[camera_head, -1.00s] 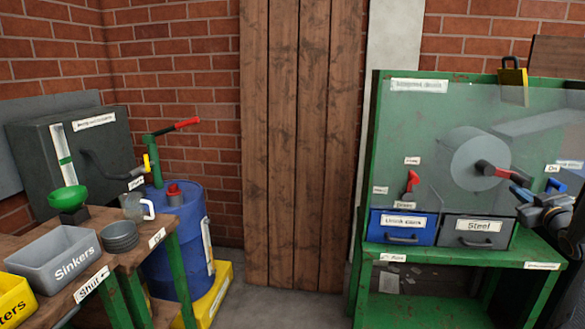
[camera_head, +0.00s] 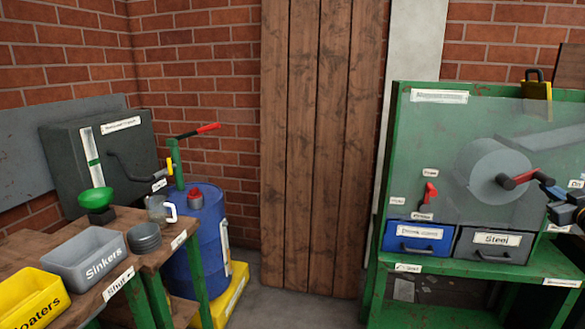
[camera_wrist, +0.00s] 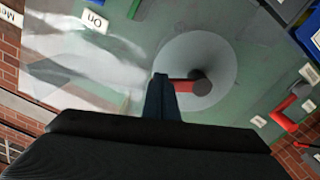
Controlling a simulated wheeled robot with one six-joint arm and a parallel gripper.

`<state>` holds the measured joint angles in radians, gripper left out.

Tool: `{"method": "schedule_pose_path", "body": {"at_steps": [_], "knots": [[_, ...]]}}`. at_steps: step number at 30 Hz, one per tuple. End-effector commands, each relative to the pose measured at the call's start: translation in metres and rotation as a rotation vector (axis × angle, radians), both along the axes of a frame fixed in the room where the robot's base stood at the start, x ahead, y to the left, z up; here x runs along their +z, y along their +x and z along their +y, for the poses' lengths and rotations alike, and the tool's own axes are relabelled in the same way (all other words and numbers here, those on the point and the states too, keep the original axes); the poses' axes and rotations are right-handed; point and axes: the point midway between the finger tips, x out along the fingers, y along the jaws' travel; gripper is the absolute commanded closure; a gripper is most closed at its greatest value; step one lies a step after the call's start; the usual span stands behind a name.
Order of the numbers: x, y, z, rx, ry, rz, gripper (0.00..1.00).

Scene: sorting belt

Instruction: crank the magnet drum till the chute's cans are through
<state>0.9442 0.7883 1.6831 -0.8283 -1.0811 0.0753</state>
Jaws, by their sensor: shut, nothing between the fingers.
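The magnet drum (camera_head: 478,165) is a pale grey disc behind the clear front of a green cabinet. Its crank (camera_head: 520,178), with a dark hub and red arm, points right and slightly up; in the wrist view the crank (camera_wrist: 183,86) reaches my fingertips. My gripper (camera_head: 552,190) is at the crank's outer end at the right edge; in the wrist view my gripper (camera_wrist: 161,90) is shut with nothing between its fingers. I cannot tell whether it touches the crank. The grey chute (camera_head: 545,143) slopes behind the panel at upper right; I make out no cans in it.
A blue drawer (camera_head: 418,238) and a grey Steel drawer (camera_head: 493,246) sit shut below the drum. A small red lever (camera_head: 430,193) is left of it. A yellow padlock-shaped thing (camera_head: 536,88) tops the cabinet. At left stand a bench with bins (camera_head: 85,258) and a blue barrel (camera_head: 195,245).

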Motion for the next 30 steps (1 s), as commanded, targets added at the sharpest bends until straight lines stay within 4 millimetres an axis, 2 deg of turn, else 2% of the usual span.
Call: {"method": "schedule_pose_path", "body": {"at_steps": [9,14,30], "knots": [[-0.019,0.001,0.000,0.002,0.000,0.002,1.00],[-0.020,-0.001,0.000,0.003,0.001,0.002,1.00],[-0.019,-0.050,0.010,0.000,0.001,0.003,1.00]]}}
